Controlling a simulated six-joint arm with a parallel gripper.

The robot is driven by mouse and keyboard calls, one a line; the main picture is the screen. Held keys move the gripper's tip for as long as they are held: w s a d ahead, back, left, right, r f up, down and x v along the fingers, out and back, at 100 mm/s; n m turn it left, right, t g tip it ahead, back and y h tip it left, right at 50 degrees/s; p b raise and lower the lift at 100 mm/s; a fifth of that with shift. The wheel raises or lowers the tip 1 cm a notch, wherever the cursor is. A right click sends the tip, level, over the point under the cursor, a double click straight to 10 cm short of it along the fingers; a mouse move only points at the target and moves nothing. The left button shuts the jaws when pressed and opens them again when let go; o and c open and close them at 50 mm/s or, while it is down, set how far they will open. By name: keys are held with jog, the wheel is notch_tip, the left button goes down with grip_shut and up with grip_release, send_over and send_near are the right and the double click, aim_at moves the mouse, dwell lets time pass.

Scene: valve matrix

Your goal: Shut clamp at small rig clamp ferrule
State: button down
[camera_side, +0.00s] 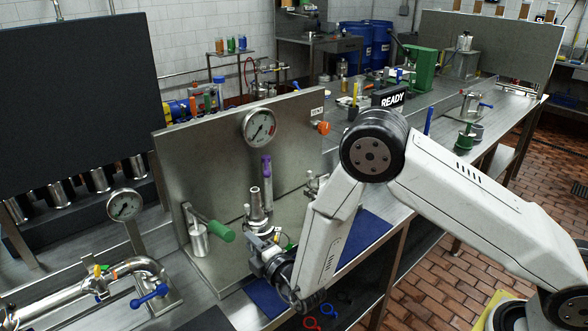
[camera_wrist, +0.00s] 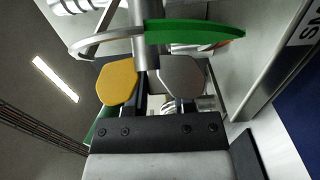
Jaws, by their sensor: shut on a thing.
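My gripper (camera_wrist: 149,82) shows a yellow pad on the left and a grey pad on the right in the wrist view. It is shut on a narrow grey metal part of the clamp between the pads. Just beyond the pads, the clamp shows a curved silver band (camera_wrist: 88,46) on the left and a green curved piece (camera_wrist: 195,34) on the right. In the side view my gripper (camera_side: 266,248) is low in front of the small rig's upright steel ferrule pipe (camera_side: 255,198). The exact contact is hidden there.
A purple-handled part (camera_side: 266,167) stands close behind the pipe. A steel panel (camera_side: 212,150) with a gauge (camera_side: 259,127) rises behind. A green-handled valve (camera_side: 221,231) stands to the left. A blue mat (camera_side: 365,231) lies to the right.

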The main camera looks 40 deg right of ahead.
jog(key=shift+a, duration=0.1)
jog(key=shift+c, duration=2.2)
grip_release()
jog(key=s, duration=0.8)
jog(key=shift+w, duration=0.1)
jog(key=c, duration=0.7)
jog(key=shift+w+a, duration=0.15)
jog(key=shift+a, duration=0.05)
grip_shut()
jog(key=a+m+g+h, duration=0.1)
jog(key=a+m+h, duration=0.4)
jog(key=a+h, duration=0.2)
jog(key=shift+w+a+g+h, duration=0.3)
jog(key=shift+a+g+h, duration=0.1)
jog(key=shift+a, duration=0.65)
